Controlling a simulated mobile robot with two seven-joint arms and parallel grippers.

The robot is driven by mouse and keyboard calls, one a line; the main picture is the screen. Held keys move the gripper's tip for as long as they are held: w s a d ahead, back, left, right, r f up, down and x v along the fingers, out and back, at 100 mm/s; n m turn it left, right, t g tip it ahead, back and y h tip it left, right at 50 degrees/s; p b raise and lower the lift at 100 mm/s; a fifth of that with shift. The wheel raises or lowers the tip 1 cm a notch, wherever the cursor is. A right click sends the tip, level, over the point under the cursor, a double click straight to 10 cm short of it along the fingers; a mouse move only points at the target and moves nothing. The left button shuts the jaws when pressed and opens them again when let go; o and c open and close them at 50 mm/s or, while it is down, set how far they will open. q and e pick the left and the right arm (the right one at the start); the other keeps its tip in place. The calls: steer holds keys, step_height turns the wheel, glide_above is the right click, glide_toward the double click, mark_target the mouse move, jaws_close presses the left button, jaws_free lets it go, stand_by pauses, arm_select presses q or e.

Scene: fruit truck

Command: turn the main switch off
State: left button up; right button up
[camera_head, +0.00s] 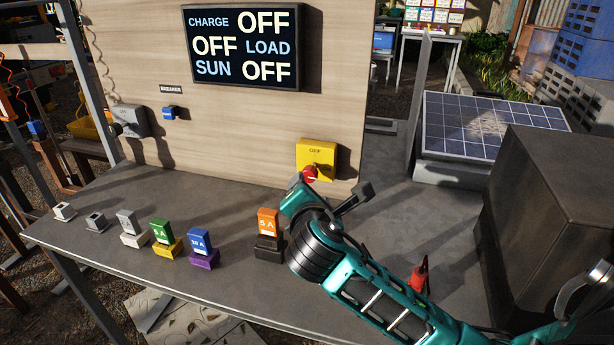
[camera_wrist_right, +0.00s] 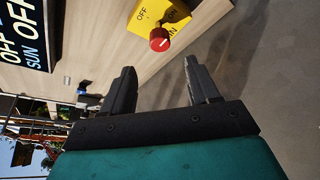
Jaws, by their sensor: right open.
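The main switch is a red knob (camera_head: 310,174) on a yellow plate (camera_head: 318,153) at the lower right of the wooden panel. OFF is printed at the plate's top. In the right wrist view the red knob (camera_wrist_right: 159,40) and yellow plate (camera_wrist_right: 165,14) show beyond the fingers, with OFF and ON lettering. My right gripper (camera_wrist_right: 162,85) is open and empty, with the knob ahead of its fingertips and apart from them. In the head view my right arm comes in from the lower right and partly hides the area below the knob. My left gripper is not in view.
A display (camera_head: 242,46) reads CHARGE OFF, LOAD OFF, SUN OFF. A blue breaker (camera_head: 170,113) sits on the panel. A dark box (camera_head: 560,220) stands at right.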

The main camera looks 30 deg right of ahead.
mark_target(308, 177)
steer(key=b+x, duration=0.1)
steer(key=x, duration=0.9)
steer(key=shift+w+d, duration=0.15)
steer(key=shift+w, duration=0.05)
steer(key=c, duration=1)
